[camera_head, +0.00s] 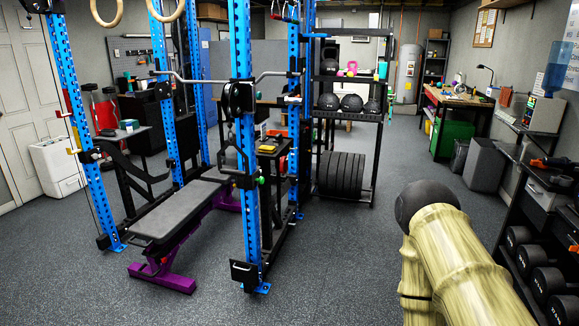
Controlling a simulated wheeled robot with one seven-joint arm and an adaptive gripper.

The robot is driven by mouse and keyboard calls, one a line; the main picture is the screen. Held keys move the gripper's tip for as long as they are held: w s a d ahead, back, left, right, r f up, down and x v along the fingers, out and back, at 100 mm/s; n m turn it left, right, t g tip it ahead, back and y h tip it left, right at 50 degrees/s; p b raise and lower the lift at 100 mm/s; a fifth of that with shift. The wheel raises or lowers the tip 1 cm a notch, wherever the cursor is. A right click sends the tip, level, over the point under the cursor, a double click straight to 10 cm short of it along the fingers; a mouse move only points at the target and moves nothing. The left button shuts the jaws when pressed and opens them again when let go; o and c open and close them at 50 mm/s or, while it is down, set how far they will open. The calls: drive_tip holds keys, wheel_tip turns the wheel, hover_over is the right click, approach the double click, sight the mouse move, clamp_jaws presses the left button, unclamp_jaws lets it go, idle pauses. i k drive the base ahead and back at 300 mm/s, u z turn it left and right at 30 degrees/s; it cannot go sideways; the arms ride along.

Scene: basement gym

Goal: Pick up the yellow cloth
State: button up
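I cannot make out a yellow cloth for certain. A small yellow patch (283,162) shows at the black stand behind the blue rack, too small to identify. My arm shows at the lower right, but my gripper is outside the view.
The blue power rack (242,130) and padded bench (180,208) fill the left and centre. A black shelf (346,117) holds dark balls. A dumbbell rack (510,215) lines the right edge. Grey floor (340,255) is clear in front and between the shelf and workbench.

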sight(263, 148)
drive_tip(key=i, duration=2.75)
drive_tip(key=u, duration=0.65)
drive_tip(key=i, duration=0.45)
drive_tip(key=z, duration=0.05)
